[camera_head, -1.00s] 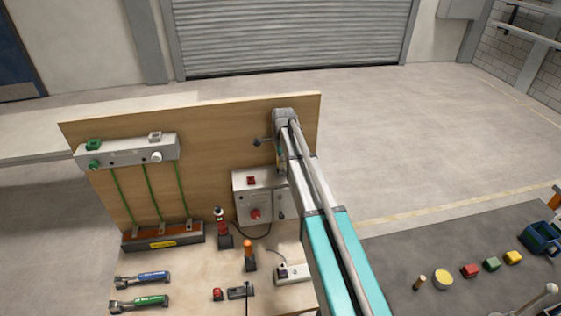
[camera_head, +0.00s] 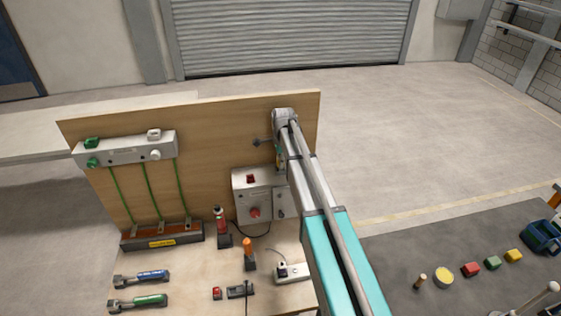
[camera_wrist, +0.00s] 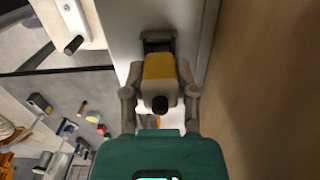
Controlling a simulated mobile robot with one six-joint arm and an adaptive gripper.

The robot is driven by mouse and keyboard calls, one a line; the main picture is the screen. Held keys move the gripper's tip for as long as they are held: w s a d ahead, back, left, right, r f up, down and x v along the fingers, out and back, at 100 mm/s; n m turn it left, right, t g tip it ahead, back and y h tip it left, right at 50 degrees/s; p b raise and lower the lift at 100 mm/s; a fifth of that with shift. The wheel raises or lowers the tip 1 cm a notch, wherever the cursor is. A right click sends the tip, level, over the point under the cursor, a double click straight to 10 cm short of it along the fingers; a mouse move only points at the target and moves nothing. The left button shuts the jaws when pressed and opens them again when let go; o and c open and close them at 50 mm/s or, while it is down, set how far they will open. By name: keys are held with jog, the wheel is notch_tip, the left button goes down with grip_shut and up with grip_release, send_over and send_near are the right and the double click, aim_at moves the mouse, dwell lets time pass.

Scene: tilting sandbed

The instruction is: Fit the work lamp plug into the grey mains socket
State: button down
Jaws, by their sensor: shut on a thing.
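In the wrist view my gripper (camera_wrist: 159,101) is shut on a yellow and grey plug (camera_wrist: 159,70) with a dark round end facing the camera. One finger lies on each side of it. The plug's far end is at a dark grey fitting (camera_wrist: 157,37) on a pale grey surface; this looks like the grey mains socket, but I cannot tell whether the plug is seated in it. In the head view my arm hides most of the gripper and plug, above the grey box (camera_head: 246,207) on the wooden board.
The upright wooden board (camera_head: 220,120) stands close beside my gripper. A white socket strip (camera_head: 295,272) with a dark plug lies on the bench. A red-and-black tool (camera_head: 222,228) and an orange-handled tool (camera_head: 248,256) stand nearby.

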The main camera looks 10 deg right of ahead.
jog(key=shift+f+b, duration=0.55)
jog(key=shift+c, duration=1.6)
grip_release()
jog(key=o, duration=0.3)
